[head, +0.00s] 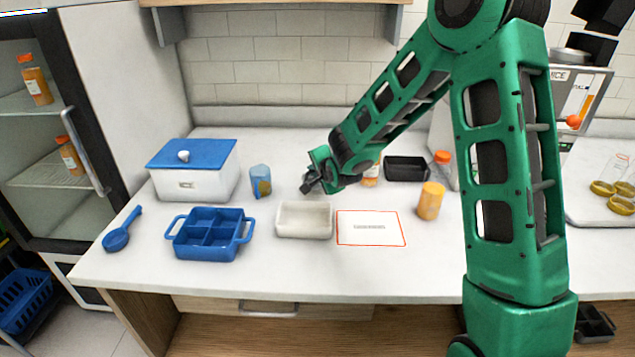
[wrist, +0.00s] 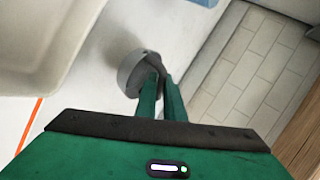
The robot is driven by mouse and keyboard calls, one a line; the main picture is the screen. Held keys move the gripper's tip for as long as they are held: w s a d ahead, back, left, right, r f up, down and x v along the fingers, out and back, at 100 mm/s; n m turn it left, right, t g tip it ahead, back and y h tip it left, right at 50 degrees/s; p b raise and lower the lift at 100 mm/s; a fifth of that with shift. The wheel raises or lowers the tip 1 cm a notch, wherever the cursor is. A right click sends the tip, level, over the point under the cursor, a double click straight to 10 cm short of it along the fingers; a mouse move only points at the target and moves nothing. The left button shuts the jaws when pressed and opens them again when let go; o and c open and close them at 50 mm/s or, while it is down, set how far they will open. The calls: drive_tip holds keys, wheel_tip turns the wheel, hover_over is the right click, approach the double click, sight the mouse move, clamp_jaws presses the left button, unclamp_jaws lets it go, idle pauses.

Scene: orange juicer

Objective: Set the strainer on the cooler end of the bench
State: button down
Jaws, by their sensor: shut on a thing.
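My gripper (head: 313,182) is above the middle of the bench, behind the white tray. In the wrist view its fingers (wrist: 160,88) are shut on the handle of a small grey round cup-like thing, which looks like the strainer (wrist: 130,72). Its inside and any mesh cannot be made out. In the head view the held thing is small, dark and hard to tell from the fingertips. The cooler (head: 190,182), a white box with a blue lid, stands at the left end of the bench (head: 285,270).
A blue scoop (head: 117,239) lies at the left front edge. Right are a red-outlined card (head: 370,228), orange-filled jar (head: 430,202) and black tray (head: 406,169).

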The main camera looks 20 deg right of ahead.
wheel_tip(320, 180, down, 4)
drive_tip(key=shift+f, duration=0.1)
drive_tip(key=c, duration=1.9)
unclamp_jaws()
drive_tip(key=shift+o, duration=0.2)
drive_tip(key=shift+s, duration=0.1)
drive_tip(key=v, duration=1.2)
drive_tip(key=shift+d, duration=0.1)
